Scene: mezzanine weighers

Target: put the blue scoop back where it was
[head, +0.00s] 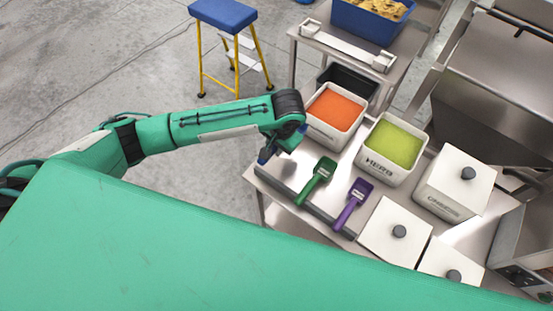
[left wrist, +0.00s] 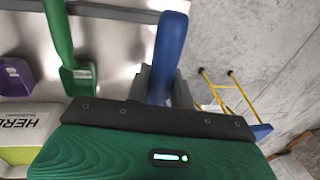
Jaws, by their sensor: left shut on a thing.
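The blue scoop (head: 264,157) is mostly hidden by my left arm in the head view, with only a small blue part showing. In the left wrist view its blue handle (left wrist: 171,45) stands between the fingers of my left gripper (left wrist: 162,85), which is shut on it. In the head view my left gripper (head: 270,152) is at the left end of the steel table. Whether the scoop touches the table cannot be told. To its right lie a green scoop (head: 318,178) and a purple scoop (head: 352,201), handles over a dark strip (head: 318,207). My right gripper is not in view.
Behind the scoops stand an open bin of orange contents (head: 335,108) and one of green contents (head: 393,145). Lidded white bins (head: 460,180) stand to the right. A blue-topped yellow step stool (head: 222,15) is on the floor. The steel top left of the green scoop is bare.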

